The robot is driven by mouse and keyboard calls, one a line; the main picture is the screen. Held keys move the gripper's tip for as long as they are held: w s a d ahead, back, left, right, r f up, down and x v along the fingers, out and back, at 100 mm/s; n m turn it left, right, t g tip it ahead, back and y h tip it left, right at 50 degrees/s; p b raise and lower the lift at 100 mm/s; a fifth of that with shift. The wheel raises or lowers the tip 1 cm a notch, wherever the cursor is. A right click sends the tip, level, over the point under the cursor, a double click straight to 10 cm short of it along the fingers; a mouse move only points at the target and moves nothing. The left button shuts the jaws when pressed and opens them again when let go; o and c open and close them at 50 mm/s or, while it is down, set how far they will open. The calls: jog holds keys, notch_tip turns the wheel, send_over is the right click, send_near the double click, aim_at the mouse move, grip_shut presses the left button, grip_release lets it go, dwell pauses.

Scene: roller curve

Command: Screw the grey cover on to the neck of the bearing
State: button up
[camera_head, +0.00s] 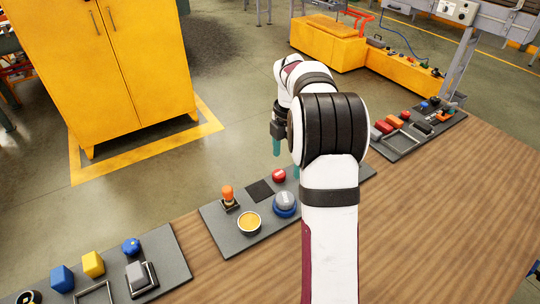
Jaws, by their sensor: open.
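A round grey cover (286,198) sits on top of a blue round body (285,212) on the middle dark board, just left of my arm. The blue body looks like the bearing; its neck is not visible under the cover. I cannot tell whether the cover is threaded on or only resting. My gripper (286,163) has teal fingers pointing down, spread apart and empty. It appears above and behind the cover in the picture, apart from it. The right finger is partly hidden by my arm.
The middle board (215,229) also holds an orange knob (228,192), a yellow-topped round piece (249,222), a red round piece (279,176) and a dark square pad (259,190). Other boards with parts lie left and right on the wooden table (440,215), whose right front is bare.

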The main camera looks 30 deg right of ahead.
aim_at(284, 198)
notch_tip(284, 198, down, 15)
jog(key=shift+a+r, duration=0.1)
grip_shut()
jog(key=m, duration=0.5)
jog(key=shift+m, duration=0.3)
jog(key=m, duration=0.2)
jog(key=shift+s+m, duration=0.2)
jog(key=shift+m, duration=0.2)
jog(key=m, duration=0.4)
jog(key=shift+m, duration=0.3)
jog(key=shift+a+m, duration=0.15)
jog(key=shift+m, duration=1.35)
jog(key=shift+c, duration=2.2)
grip_release()
jog(key=shift+m, duration=0.9)
jog(key=o, duration=0.4)
jog(key=shift+w, duration=0.1)
